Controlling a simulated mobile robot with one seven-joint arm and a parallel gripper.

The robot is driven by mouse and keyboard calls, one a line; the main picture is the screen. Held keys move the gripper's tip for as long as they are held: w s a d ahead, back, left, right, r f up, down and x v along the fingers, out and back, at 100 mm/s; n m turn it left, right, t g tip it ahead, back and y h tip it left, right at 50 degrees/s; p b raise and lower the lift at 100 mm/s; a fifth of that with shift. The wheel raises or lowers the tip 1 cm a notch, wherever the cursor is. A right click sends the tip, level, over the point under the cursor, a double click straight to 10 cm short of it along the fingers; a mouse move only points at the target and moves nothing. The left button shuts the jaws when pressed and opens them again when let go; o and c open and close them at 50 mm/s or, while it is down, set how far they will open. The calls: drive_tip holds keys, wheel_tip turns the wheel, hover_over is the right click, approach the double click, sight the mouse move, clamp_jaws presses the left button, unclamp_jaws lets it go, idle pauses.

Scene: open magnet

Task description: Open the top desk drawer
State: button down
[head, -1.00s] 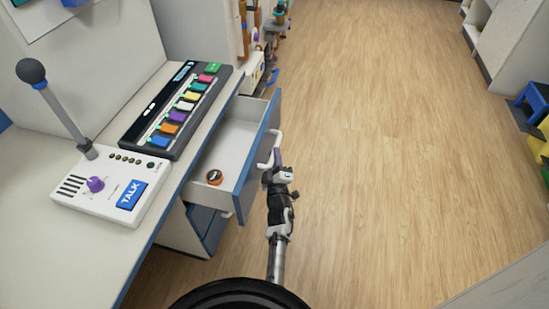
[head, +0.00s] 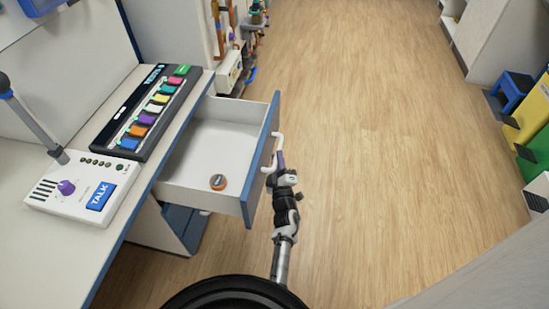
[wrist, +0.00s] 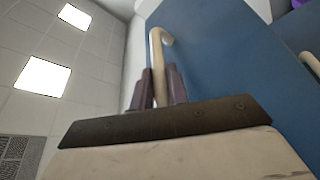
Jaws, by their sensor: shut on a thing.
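The top desk drawer (head: 190,185) is white inside with a blue front, and it stands well out from the desk. A round orange and black object (head: 218,182) lies on its floor. My gripper (head: 271,168) is at the white drawer handle (head: 277,142) on the outer face of the blue front. In the wrist view, the two dark fingers (wrist: 160,88) are shut on the pale curved handle (wrist: 157,45) against the blue drawer front (wrist: 215,60). Part of the handle is hidden between the fingers.
The desk top holds a white TALK console (head: 85,190) with a microphone and a keyboard with coloured keys (head: 150,112). A lower blue compartment (head: 185,225) shows below the drawer. The wooden floor (head: 370,150) to the right is clear.

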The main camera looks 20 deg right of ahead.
drive_tip(key=shift+d+r, duration=0.1)
drive_tip(key=c, duration=1.4)
unclamp_jaws()
drive_tip(key=shift+o, duration=0.2)
drive_tip(key=shift+s+f, duration=0.1)
drive_tip(key=shift+f, duration=0.1)
